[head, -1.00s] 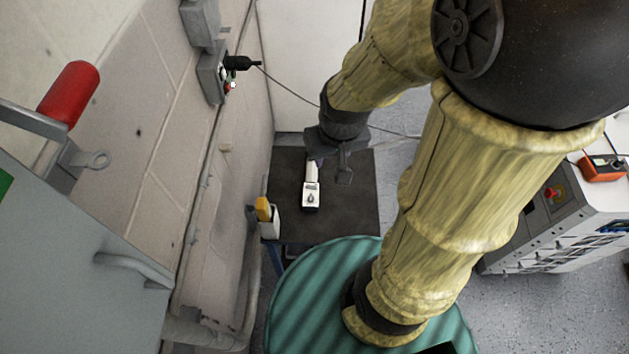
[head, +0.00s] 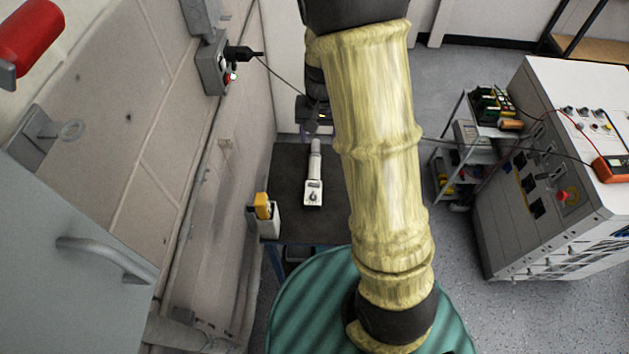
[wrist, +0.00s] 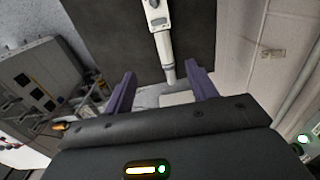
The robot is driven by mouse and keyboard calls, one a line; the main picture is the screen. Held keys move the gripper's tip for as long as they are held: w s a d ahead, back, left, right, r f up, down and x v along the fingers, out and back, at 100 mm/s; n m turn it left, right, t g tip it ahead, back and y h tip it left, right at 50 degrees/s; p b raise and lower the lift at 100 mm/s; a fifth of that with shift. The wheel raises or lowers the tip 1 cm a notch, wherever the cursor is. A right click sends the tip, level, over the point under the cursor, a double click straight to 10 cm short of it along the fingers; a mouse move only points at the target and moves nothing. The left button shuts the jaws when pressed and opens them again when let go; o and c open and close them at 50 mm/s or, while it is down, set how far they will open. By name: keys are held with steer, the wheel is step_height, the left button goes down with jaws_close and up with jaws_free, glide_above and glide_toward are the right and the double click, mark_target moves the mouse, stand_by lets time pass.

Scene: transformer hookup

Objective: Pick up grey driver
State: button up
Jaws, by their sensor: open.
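A light grey tool (head: 314,178), which I take for the grey driver, lies on the dark table top (head: 288,180), its wide dial end toward me and its thin shaft pointing away. It also shows in the wrist view (wrist: 163,35), with its shaft end reaching toward the gap between my fingers. My gripper (head: 312,127) is beyond the shaft end in the head view, partly behind my arm. In the wrist view my gripper (wrist: 161,82) has its two purple fingers wide apart. Nothing is held between them.
A yellow-topped item (head: 263,206) stands in a white holder at the table's left edge, by the brick wall (head: 130,130). A cable runs from a wall box (head: 212,65) past my arm. A white cabinet (head: 560,170) and a shelf cart (head: 470,150) stand right.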

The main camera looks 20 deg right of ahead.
steer(key=p, duration=0.2)
glide_above(314, 173)
steer(key=f, duration=1.2)
steer(key=shift+s+d+f, duration=0.1)
steer(key=shift+s+d, duration=0.2)
steer(key=shift+s, duration=0.05)
steer(key=shift+w+a+f+p, duration=0.15)
steer(key=shift+f+p, duration=0.25)
steer(key=shift+f, duration=0.9)
steer(key=shift+w+a+f+p, duration=0.1)
steer(key=shift+w+f+p, duration=0.25)
steer(key=shift+f, duration=0.95)
steer(key=shift+s, duration=0.1)
steer(key=shift+c, duration=0.5)
steer(key=c, duration=1.1)
steer(key=shift+r, duration=0.15)
steer(key=shift+c, duration=0.2)
